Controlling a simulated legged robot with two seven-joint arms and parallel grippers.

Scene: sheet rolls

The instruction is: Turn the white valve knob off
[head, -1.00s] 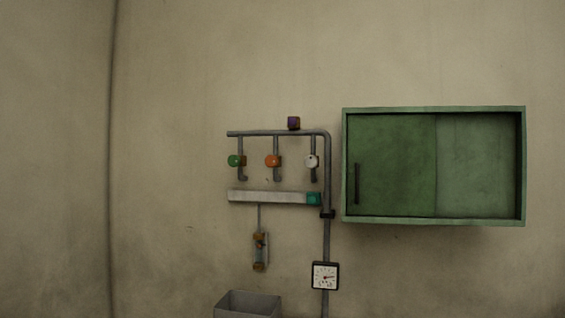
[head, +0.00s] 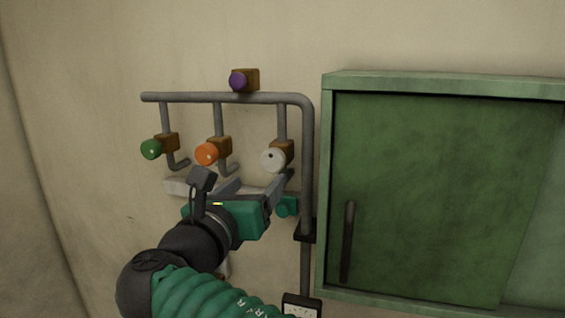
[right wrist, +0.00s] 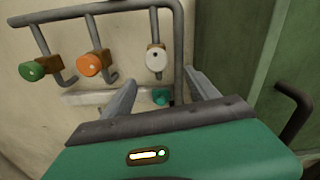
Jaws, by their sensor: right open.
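The white valve knob (head: 273,159) sits on a brown block at the right end of the row under the grey pipe. It has a small dark dot on its face. In the right wrist view the white knob (right wrist: 156,60) shows above and between my gripper's two fingers. My right gripper (head: 255,187) is open and empty, just below the white knob and apart from it as far as I can tell. Its fingers also show in the right wrist view (right wrist: 162,94). My left gripper is not in view.
An orange knob (head: 206,154) and a green knob (head: 151,149) stand left of the white one. A purple knob (head: 238,81) sits above the pipe (head: 215,98). A green cabinet (head: 327,180) with a dark handle stands close on the right. A light shelf (head: 178,187) runs below the knobs.

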